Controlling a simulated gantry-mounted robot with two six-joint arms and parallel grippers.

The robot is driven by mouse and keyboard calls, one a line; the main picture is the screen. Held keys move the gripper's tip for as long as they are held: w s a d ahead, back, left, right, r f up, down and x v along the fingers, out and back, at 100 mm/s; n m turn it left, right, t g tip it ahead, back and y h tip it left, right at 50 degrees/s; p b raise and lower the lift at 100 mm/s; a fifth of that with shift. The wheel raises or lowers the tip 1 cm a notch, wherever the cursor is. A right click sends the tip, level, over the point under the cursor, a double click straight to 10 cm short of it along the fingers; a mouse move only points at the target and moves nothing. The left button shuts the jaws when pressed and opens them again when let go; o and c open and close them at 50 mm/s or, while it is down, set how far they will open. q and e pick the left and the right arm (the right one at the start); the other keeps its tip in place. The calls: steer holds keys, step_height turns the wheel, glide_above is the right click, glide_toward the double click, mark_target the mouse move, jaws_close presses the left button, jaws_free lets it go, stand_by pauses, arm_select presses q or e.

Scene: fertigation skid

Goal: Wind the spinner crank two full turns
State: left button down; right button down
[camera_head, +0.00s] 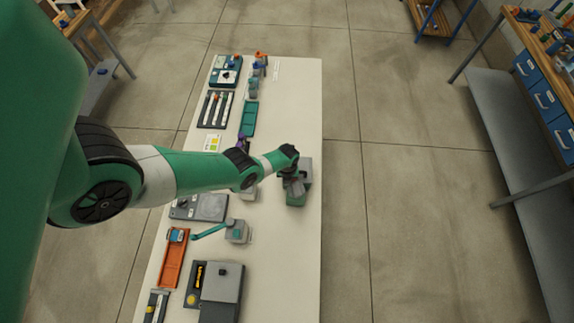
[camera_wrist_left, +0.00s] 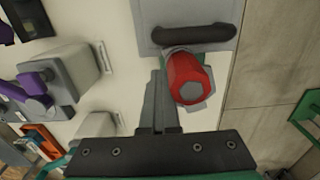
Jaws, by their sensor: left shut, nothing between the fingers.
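A red knob-like handle (camera_wrist_left: 190,80) with a grey hexagonal end stands out from a green-and-grey unit in the left wrist view. I take it as the spinner crank's grip, though its arm is hidden. In the head view the unit (camera_head: 297,195) sits at the table's right edge, and its red part is hidden. My left gripper (camera_head: 291,172) is over this unit. In the wrist view its fingers (camera_wrist_left: 157,88) are shut and empty, just left of the red handle. I cannot tell whether they touch it. My right gripper is not in view.
A grey box with a dark bar handle (camera_wrist_left: 190,35) lies just beyond the fingertips. A purple-handled grey unit (camera_wrist_left: 60,75) stands to the left. The white table (camera_head: 285,270) holds several other devices along its left side, including a teal crank arm (camera_head: 209,230) and an orange tray (camera_head: 172,262).

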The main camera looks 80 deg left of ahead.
arm_select(q)
steer(key=shift+w+a+f+b, duration=0.15)
steer(key=shift+w+a+b, duration=0.25)
steer(key=shift+w+b, duration=0.15)
steer(key=shift+w+a, duration=0.25)
steer(key=shift+w, duration=0.2)
steer(key=shift+w+b, duration=0.95)
steer(key=shift+w, duration=0.15)
steer(key=shift+w+d, duration=0.1)
steer(key=shift+w+d+b, duration=0.45)
steer(key=shift+w+b, duration=0.05)
steer(key=shift+w, duration=0.35)
